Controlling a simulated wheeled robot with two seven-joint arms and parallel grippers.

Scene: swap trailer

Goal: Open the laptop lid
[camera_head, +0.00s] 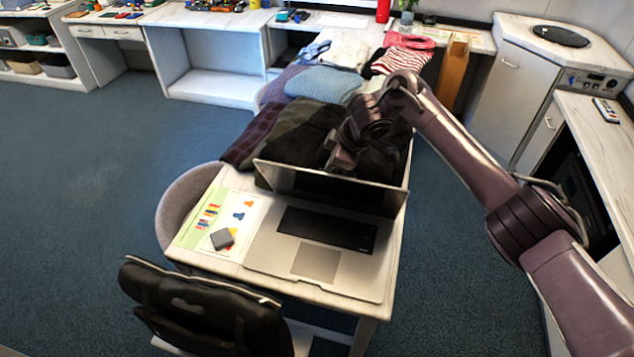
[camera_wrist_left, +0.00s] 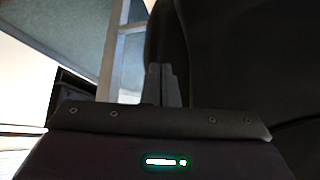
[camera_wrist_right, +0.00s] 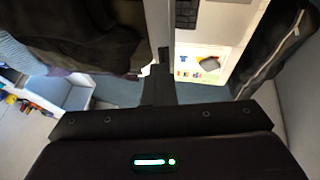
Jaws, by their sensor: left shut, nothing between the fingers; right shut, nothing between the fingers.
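The laptop (camera_head: 265,250) sits on the white table, its silver base flat, with black keyboard and grey trackpad facing me. Its lid (camera_head: 330,187) stands raised, dark screen toward me, hinged at the far edge of the base. My right gripper (camera_head: 338,160) is shut and empty, beside the lid's top edge; I cannot tell whether it touches. In the right wrist view its closed fingers (camera_wrist_right: 160,58) point toward the laptop, where part of the keyboard (camera_wrist_right: 187,12) shows. My left gripper (camera_wrist_left: 160,70) is shut and empty near a dark surface; it is outside the head view.
Dark folded clothes (camera_head: 290,135) are piled right behind the lid, with more clothes (camera_head: 340,85) farther back. A grey block (camera_head: 222,238) lies on a colourful sheet (camera_head: 190,225) left of the laptop. A black chair back (camera_head: 205,310) stands at the near left.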

